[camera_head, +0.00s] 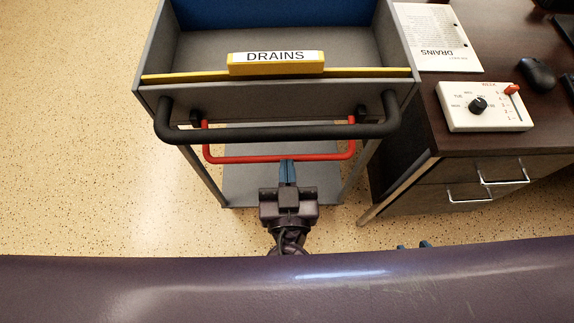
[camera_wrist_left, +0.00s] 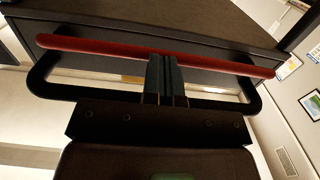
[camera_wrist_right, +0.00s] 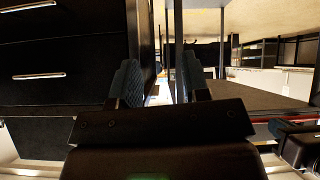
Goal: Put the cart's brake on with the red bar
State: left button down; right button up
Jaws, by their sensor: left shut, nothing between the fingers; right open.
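The grey cart (camera_head: 265,101) stands ahead with a black push handle (camera_head: 275,134) on its near side. The U-shaped red bar (camera_head: 240,160) hangs below and in front of that handle in the head view. My left gripper (camera_head: 287,164) is shut and empty, its blue fingertips at the middle of the red bar. In the left wrist view the fingertips (camera_wrist_left: 166,62) overlap the red bar (camera_wrist_left: 100,46); I cannot tell whether they touch. My right gripper (camera_wrist_right: 158,80) is open and empty, low beside the desk; only its fingertips (camera_head: 413,246) show in the head view.
A desk (camera_head: 437,112) with drawers stands close to the cart's right. On it lie a control box (camera_head: 487,107) with a knob and red slider, a paper (camera_head: 437,37) and a mouse (camera_head: 537,75). A DRAINS sign (camera_head: 275,64) sits on the cart. The floor at left (camera_head: 75,140) is clear.

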pick_arm(q)
jog(key=shift+f, duration=0.25)
pick_arm(e)
jog(key=shift+f, duration=0.15)
pick_arm(q)
jog(key=w+f+b, duration=0.5)
jog(key=w+b, duration=0.1)
jog(key=b, duration=0.2)
jog(key=shift+w+f, duration=0.3)
jog(key=shift+f, duration=0.05)
pick_arm(e)
jog(key=shift+w+a+f+n+t+y, duration=0.15)
jog(key=shift+w+a+f+n+t, duration=0.15)
jog(key=shift+w+a+n+t, duration=0.15)
jog(key=shift+w+a+f+n+t+y, duration=0.15)
jog(key=shift+w+a+f+n+t, duration=0.15)
jog(key=shift+w, duration=0.2)
jog(key=shift+d+r, duration=0.1)
pick_arm(q)
jog(key=shift+w+r, duration=0.1)
jog(key=shift+w, duration=0.05)
pick_arm(e)
jog(key=shift+w+r, duration=0.1)
pick_arm(q)
jog(key=shift+r, duration=0.1)
pick_arm(e)
jog(key=shift+d, duration=0.1)
